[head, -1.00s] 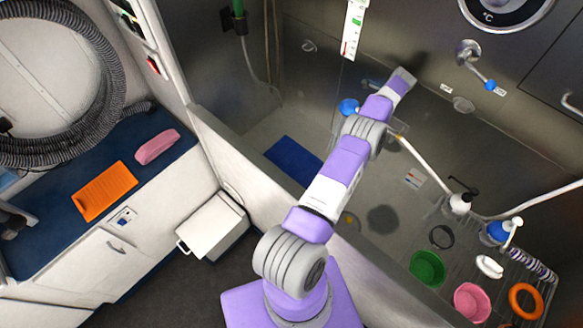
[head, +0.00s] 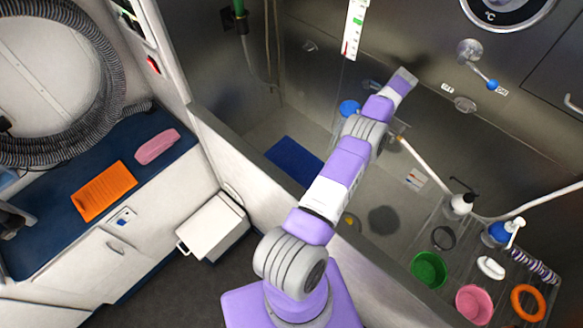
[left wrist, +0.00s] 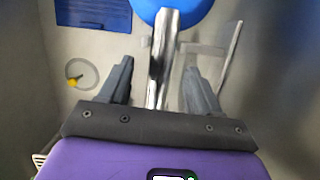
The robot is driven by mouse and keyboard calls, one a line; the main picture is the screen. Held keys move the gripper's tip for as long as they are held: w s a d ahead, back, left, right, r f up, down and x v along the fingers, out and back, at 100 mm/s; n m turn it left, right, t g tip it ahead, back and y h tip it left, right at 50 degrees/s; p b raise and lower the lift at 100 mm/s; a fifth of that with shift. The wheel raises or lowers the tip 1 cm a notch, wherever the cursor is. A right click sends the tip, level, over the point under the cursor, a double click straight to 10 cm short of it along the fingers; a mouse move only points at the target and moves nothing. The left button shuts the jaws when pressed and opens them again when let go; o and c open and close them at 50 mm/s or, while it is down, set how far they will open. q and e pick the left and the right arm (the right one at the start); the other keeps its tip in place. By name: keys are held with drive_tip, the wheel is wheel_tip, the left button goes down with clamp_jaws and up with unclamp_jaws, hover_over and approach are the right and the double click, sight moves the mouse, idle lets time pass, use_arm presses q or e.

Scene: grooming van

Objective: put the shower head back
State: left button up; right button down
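The shower head has a blue head (head: 348,107) that shows just left of my arm in the head view, over the wash tub. A pale hose (head: 424,163) runs from it down to the right. In the left wrist view its blue head (left wrist: 180,8) is at the top edge, with a shiny metal handle (left wrist: 158,50) pointing toward me. My left gripper (left wrist: 158,70) is open, with one finger on each side of the handle and visible gaps. A grey bracket-like piece (left wrist: 203,48) is right of the handle. My arm hides the gripper in the head view. My right gripper is not in view.
The steel tub holds a blue mat (head: 294,160). On its right rack are a pump bottle (head: 461,203), a blue bottle (head: 499,232), a green bowl (head: 428,270), a pink bowl (head: 474,304) and an orange ring (head: 527,303). A tap lever (head: 480,75) is on the wall.

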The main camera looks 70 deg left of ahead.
use_arm(q)
drive_tip(key=shift+f, duration=0.1)
drive_tip(key=shift+v, duration=3.85)
